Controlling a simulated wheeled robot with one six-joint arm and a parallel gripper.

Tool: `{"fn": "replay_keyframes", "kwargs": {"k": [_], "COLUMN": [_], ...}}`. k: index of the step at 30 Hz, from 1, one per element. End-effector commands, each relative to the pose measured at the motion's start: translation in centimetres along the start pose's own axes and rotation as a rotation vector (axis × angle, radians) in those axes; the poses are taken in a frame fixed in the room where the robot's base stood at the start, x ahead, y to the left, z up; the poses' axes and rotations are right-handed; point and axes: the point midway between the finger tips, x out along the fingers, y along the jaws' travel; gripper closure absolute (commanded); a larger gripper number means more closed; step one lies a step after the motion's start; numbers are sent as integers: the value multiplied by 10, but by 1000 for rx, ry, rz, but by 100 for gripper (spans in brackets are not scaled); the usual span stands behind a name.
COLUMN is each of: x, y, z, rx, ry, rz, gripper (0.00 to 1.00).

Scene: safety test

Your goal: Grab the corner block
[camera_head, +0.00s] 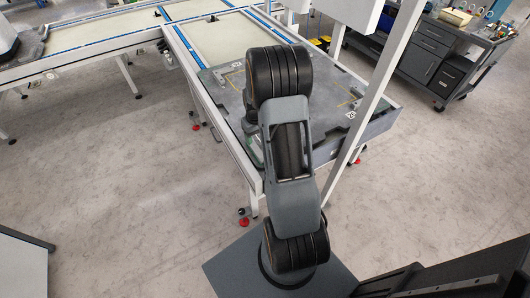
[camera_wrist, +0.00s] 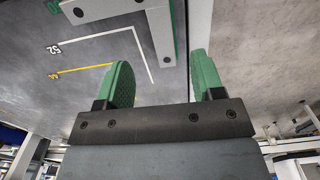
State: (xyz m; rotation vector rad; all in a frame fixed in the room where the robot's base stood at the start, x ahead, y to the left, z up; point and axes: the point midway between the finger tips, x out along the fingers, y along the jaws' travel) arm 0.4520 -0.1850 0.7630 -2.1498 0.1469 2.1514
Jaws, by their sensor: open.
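In the wrist view my gripper (camera_wrist: 160,62) has its two green finger pads wide apart, with nothing held between them. A pale L-shaped metal piece (camera_wrist: 155,22) with dark holes and green edges lies on the grey plate, ahead of the fingers and partly cut off by the top edge. It looks like the corner block, but I cannot be sure. The fingers appear apart from it. In the head view my arm hides my gripper and I cannot make out this piece.
The grey work plate (camera_head: 325,122) lies in a white-framed table, with printed marks including "52" (camera_wrist: 55,49) and a yellow line (camera_wrist: 85,69). A white post (camera_head: 367,105) rises at the table's right side. A dark tool cabinet (camera_head: 430,52) stands far right.

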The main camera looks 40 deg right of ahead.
Motion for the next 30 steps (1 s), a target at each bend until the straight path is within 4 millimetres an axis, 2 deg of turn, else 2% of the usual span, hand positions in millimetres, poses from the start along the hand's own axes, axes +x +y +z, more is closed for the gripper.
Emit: {"fn": "replay_keyframes", "kwargs": {"k": [3, 13, 21, 25, 30], "x": [18, 40, 75, 84, 85], "y": [-1, -1, -2, -2, -1], "z": [0, 1, 4, 4, 4], "rx": [-1, -1, -1, -1, -1], "ry": [-2, -2, -2, -1, 1], "rz": [-1, -1, -1, 0, 0], "gripper": [38, 38, 38, 38, 38]}}
